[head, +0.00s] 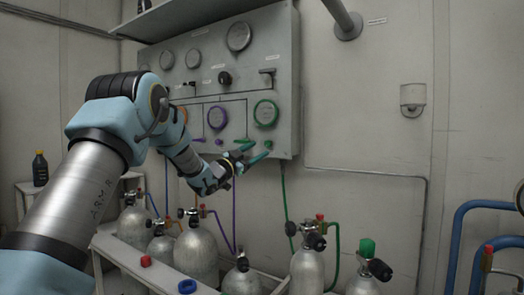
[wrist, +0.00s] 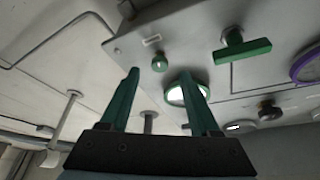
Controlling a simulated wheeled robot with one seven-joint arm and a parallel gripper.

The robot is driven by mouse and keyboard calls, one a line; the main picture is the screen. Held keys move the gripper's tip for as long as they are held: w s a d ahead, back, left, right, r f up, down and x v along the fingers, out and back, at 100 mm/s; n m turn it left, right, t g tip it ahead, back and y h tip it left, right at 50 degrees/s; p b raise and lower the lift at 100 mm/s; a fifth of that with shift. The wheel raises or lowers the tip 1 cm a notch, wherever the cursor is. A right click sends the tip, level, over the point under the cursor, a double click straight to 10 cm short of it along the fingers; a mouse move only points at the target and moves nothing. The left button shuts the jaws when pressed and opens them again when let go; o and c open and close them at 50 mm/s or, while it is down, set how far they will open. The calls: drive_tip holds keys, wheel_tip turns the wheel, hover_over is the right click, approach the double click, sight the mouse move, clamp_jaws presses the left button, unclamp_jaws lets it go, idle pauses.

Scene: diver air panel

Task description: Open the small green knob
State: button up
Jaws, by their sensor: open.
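The small green knob (head: 268,144) sits low on the right of the grey panel, below a green-rimmed gauge (head: 265,113). In the wrist view the knob (wrist: 159,62) is round and shows in the gap between the fingertips, a little beyond them. My gripper (head: 258,152) is open and empty in front of the panel's lower right corner. Its two green fingers (wrist: 160,75) point toward the panel and appear apart from the knob. A larger green bar handle (wrist: 245,47) is to the right of the knob in the wrist view.
The grey panel (head: 208,62) carries several gauges and knobs. A purple-rimmed gauge (head: 217,117) is left of the green one. Gas cylinders (head: 197,252) with valves stand below my arm. The wall right of the panel is mostly clear, with a thin conduit (head: 365,173).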

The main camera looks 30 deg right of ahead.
drive_tip(key=v, duration=0.7)
drive_tip(key=shift+b, duration=0.45)
drive_tip(key=shift+w+a+f, duration=0.1)
drive_tip(key=w+a+f+n+t+y, duration=0.25)
drive_tip(key=a+f+n+y, duration=0.3)
drive_tip(key=a, duration=0.35)
drive_tip(key=w+a+f+n+t+y, duration=0.2)
drive_tip(key=a+f+n+t+y, duration=0.15)
drive_tip(key=a+f+y, duration=0.35)
drive_tip(key=s+a+f+n+g+y, duration=0.2)
drive_tip(key=s+a+f+n+y, duration=0.15)
drive_tip(key=a, duration=0.45)
drive_tip(key=s+a+f+n+g+y, duration=0.2)
drive_tip(key=s+a+f, duration=0.15)
drive_tip(key=a, duration=0.35)
drive_tip(key=s+a+f+n+g+y, duration=0.15)
drive_tip(key=s+a, duration=0.25)
drive_tip(key=s, duration=0.4)
drive_tip(key=s+a+f+n+g, duration=0.2)
drive_tip(key=s+a+f+g, duration=0.1)
drive_tip(key=s, duration=0.4)
drive_tip(key=s+a+f+n+g+y, duration=0.1)
drive_tip(key=s+a+f+n+g, duration=0.2)
drive_tip(key=s, duration=0.5)
wheel_tip(320, 180, up, 17)
drive_tip(key=m+p, duration=0.1)
drive_tip(key=p, duration=1.5)
drive_tip(key=shift+a+f, duration=0.25)
drive_tip(key=shift+a, duration=0.15)
